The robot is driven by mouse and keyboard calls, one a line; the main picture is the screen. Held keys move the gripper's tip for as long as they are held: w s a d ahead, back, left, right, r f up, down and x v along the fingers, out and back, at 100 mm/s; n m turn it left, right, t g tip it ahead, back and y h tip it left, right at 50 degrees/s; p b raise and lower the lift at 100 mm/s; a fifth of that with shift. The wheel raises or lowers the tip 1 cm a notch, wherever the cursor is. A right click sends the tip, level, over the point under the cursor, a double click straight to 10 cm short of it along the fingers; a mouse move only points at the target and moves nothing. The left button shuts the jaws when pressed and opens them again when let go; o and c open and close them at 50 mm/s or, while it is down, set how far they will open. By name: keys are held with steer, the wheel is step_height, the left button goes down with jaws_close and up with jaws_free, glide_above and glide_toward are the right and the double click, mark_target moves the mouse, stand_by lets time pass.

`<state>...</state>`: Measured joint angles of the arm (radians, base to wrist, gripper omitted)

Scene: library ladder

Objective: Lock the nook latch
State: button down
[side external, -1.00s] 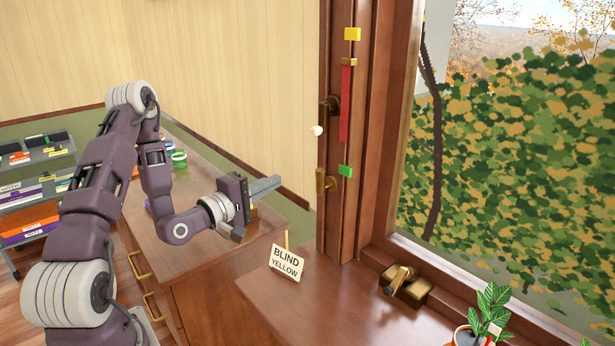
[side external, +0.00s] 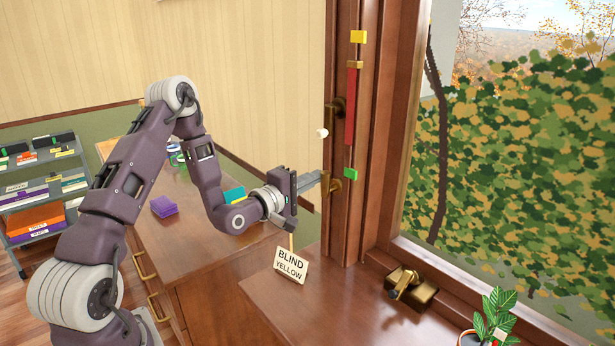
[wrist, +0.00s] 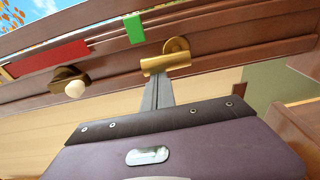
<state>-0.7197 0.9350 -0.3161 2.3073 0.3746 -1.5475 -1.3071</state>
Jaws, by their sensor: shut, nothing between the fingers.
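My gripper (side external: 314,179) is shut and empty, its fingers pointing right at the wooden window frame. The fingertips are right beside a lower brass lever fitting (side external: 336,185) on the frame. The wrist view shows my shut fingers (wrist: 162,82) just below this brass lever (wrist: 166,64); I cannot tell whether they touch. Above it, a dark brass handle with a white ball knob (side external: 321,133) is fixed to the same frame; the knob also shows in the wrist view (wrist: 75,89). No label marks which fitting is the nook latch.
A red strip (side external: 350,105) runs between a yellow tab (side external: 358,37) and a green tab (side external: 351,173). A brass catch (side external: 412,288) and a potted plant (side external: 494,318) are by the window. A "BLIND YELLOW" card (side external: 290,266) stands below my gripper.

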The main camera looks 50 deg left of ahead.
mark_target(325, 178)
steer(key=shift+d+r+m, duration=0.1)
steer(key=shift+d+m, duration=0.1)
steer(key=shift+m, duration=0.5)
steer(key=d+m, duration=0.1)
steer(key=m, duration=0.4)
steer(key=d+m+t, duration=0.1)
steer(key=m, duration=0.2)
steer(key=shift+d+r+h, duration=0.2)
steer(key=shift+d+h, duration=0.1)
steer(key=shift+d, duration=0.05)
steer(key=m, duration=0.3)
steer(key=d+f+m+h, duration=0.1)
steer(key=m, duration=0.2)
steer(key=d+m, duration=0.1)
steer(key=m, duration=0.2)
steer(key=shift+d+f+t+h, duration=0.25)
steer(key=shift+f+t+h, duration=0.05)
steer(key=shift+f+t, duration=0.1)
steer(key=shift+f, duration=0.1)
